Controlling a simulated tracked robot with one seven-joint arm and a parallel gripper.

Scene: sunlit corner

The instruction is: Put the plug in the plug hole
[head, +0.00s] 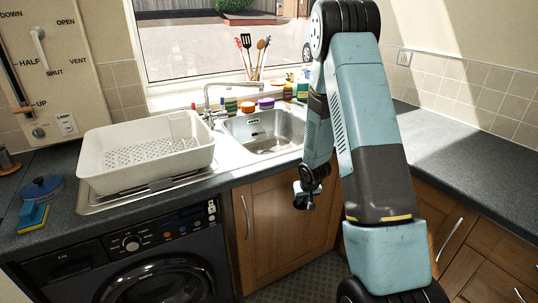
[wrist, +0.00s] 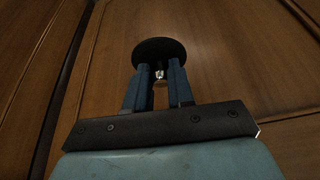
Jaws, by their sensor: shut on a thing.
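My gripper (wrist: 160,85) is shut on the plug (wrist: 160,50), a dark round disc with a small shiny metal piece at its middle, held between the fingertips. In the head view my gripper (head: 304,198) hangs low in front of the wooden cupboard doors, below the worktop edge; the plug is too small to make out clearly there. The steel sink (head: 290,127) is set in the worktop above and behind my gripper. Its plug hole (head: 262,151) is a small dark spot in the basin floor, partly hard to make out.
A white dish rack (head: 140,172) stands on the drainer left of the sink. The tap (head: 208,100) rises at the sink's back left. Coloured jars and a utensil pot (head: 254,86) line the back. A black washing machine (head: 130,262) is below. The right worktop (head: 460,133) is clear.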

